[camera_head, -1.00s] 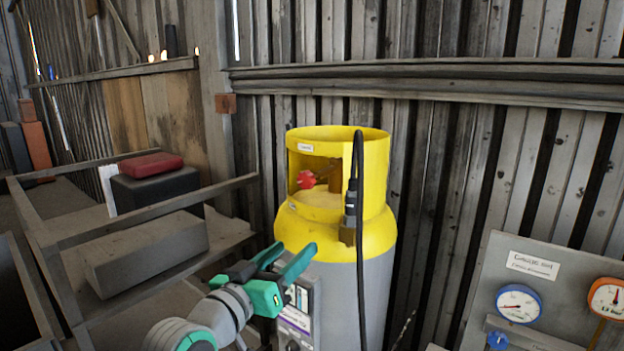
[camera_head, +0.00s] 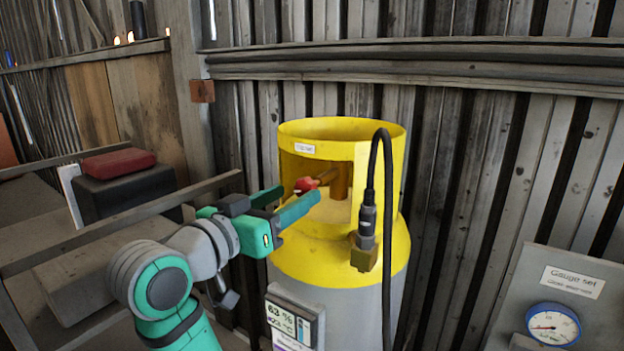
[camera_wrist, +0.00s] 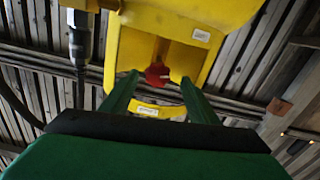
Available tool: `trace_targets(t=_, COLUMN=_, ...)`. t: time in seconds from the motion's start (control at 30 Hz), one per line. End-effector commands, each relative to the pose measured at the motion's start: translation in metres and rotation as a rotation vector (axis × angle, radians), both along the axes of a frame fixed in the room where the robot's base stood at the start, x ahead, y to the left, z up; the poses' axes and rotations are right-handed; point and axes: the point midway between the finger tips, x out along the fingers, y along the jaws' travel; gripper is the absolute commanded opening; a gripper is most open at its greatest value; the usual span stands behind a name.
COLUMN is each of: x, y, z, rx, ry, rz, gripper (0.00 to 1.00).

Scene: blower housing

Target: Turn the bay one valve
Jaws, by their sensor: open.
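A red valve knob (camera_head: 306,185) sits inside the cut-out of the yellow collar (camera_head: 385,165) on top of a yellow and grey cylinder (camera_head: 345,305). My gripper (camera_head: 299,202) is open, with its green fingers pointing at the collar opening, close to the knob. In the wrist view the red knob (camera_wrist: 157,74) lies ahead, between the lines of the two fingers (camera_wrist: 158,92). Nothing is between the fingers that I can make out. Whether a finger touches the collar or knob I cannot tell. The label on the collar is too small to read.
A black hose (camera_head: 387,230) with a connector rises at the collar's right side. A gauge panel (camera_head: 580,265) stands at the lower right. A shelf with a dark box (camera_head: 125,192) and red case (camera_head: 118,163) is at left. A corrugated wall stands behind.

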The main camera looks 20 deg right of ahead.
Motion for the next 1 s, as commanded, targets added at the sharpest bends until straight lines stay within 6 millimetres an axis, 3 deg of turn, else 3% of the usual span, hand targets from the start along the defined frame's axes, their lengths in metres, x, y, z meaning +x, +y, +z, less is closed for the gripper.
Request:
trace_targets(t=0.3, x=0.036, y=-0.037, z=-0.001, rx=0.0, ry=0.004, rz=0.009, gripper=0.54)
trace_targets(t=0.53, x=0.053, y=-0.064, z=-0.001, rx=0.0, ry=0.002, rz=0.003, gripper=0.54)
trace_targets(t=0.97, x=0.058, y=-0.071, z=-0.001, rx=0.0, ry=0.001, rz=0.005, gripper=0.54)
trace_targets(t=1.0, x=0.058, y=-0.071, z=-0.001, rx=0.0, ry=0.001, rz=0.005, gripper=0.47)
